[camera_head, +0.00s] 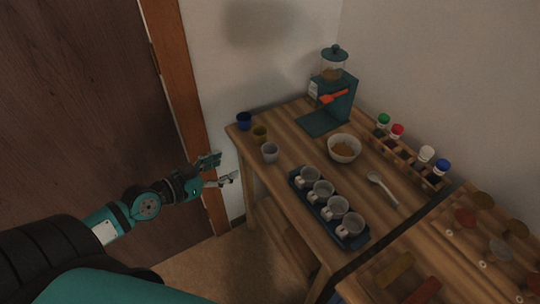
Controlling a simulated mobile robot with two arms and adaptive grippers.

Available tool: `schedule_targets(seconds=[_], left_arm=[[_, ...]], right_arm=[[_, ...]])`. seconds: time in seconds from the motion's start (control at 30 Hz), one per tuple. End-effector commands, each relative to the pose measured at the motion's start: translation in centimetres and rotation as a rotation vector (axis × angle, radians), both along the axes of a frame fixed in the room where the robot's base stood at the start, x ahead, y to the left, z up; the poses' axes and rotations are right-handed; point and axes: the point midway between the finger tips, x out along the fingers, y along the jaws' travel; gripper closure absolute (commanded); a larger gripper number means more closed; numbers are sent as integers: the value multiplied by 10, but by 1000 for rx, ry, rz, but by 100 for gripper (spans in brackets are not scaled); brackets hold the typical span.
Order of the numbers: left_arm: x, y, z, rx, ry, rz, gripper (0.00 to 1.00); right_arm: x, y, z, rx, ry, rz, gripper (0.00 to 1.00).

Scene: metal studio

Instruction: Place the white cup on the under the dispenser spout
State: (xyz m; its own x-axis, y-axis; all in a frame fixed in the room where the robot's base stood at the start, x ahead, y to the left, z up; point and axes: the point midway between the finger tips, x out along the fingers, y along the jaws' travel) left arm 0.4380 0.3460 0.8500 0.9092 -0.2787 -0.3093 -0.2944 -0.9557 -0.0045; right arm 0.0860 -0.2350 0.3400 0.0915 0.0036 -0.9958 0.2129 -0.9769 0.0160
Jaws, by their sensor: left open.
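The dispenser (334,93) is a teal machine with a clear hopper and an orange-red lever at the back of the table. Its flat teal base plate (318,123) reaches out in front and is empty. My right gripper is not in view.
A bowl (344,148), a spoon (381,187), a dark tray (305,197) of grey-white cups and a wooden rack (408,157) of capped jars occupy the table.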

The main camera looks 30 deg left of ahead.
Motion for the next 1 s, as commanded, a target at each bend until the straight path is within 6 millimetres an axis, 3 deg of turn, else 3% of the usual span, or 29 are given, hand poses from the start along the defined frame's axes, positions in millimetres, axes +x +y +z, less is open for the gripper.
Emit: schedule_targets(seconds=[0.27, 0.8, 1.0], left_arm=[[11, -3, 3, 4, 34, -35, 41], [92, -33, -27, 3, 34, -37, 41], [109, -39, -35, 5, 35, -37, 41]], right_arm=[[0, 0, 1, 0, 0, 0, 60], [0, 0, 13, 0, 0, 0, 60], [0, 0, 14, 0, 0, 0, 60]])
